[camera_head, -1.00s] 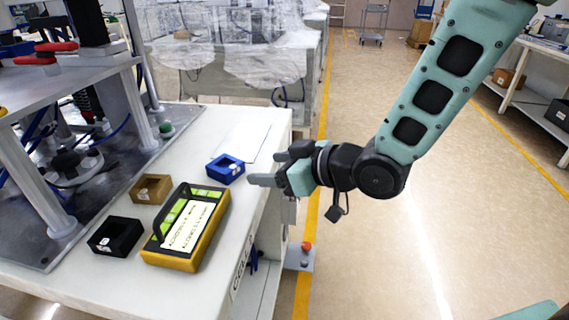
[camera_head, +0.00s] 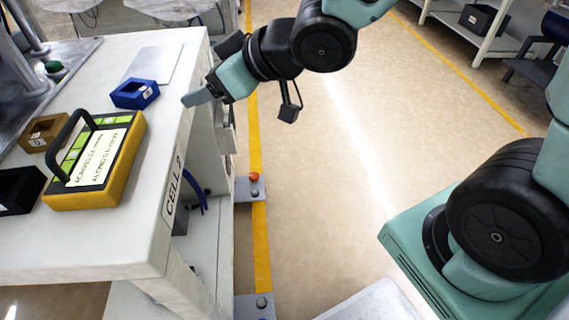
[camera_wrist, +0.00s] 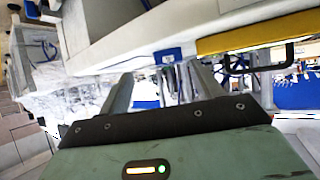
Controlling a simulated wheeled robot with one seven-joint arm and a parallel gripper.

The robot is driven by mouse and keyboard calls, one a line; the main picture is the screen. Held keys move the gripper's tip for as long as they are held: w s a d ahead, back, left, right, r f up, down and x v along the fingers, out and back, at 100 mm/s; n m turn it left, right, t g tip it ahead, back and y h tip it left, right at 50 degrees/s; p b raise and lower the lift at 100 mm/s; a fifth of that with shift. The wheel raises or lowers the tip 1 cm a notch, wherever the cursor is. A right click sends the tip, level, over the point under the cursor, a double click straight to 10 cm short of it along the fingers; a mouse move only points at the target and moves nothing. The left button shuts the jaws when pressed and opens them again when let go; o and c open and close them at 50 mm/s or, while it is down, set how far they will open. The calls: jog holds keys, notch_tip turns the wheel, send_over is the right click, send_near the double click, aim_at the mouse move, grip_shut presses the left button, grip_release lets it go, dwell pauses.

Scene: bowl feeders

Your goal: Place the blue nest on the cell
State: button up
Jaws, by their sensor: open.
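The blue nest (camera_head: 135,93), a small open box with a white label, sits on the white bench marked CELL (camera_head: 115,245), near its right edge. It also shows in the wrist view (camera_wrist: 168,56), roughly ahead of the fingers. My gripper (camera_head: 196,97) is at the bench's right edge, to the right of the blue nest and apart from it. In the wrist view my gripper (camera_wrist: 158,76) has its two fingers spread with nothing between them.
A yellow device with a black handle (camera_head: 130,150) lies left of and nearer than the nest. A brown nest (camera_head: 40,135) and a black nest (camera_head: 20,190) stand further left. A flat pale plate (camera_head: 155,64) lies behind the blue nest.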

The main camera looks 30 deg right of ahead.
jog(key=s+d+f+g+h, duration=0.1)
jog(key=s+f+g+h, duration=0.1)
jog(key=s, duration=0.4)
jog(key=s+d+f+m+g+h, duration=0.1)
jog(key=s+d+f+g+h, duration=0.1)
jog(key=s, duration=0.5)
jog(key=s+d+f+g+h, duration=0.1)
jog(key=s+f+g+h, duration=0.1)
jog(key=s, duration=0.5)
jog(key=g+h, duration=0.1)
jog(key=g, duration=0.1)
jog(key=shift+s+d+f+g, duration=0.15)
jog(key=shift+d+g, duration=0.15)
jog(key=shift+d, duration=0.1)
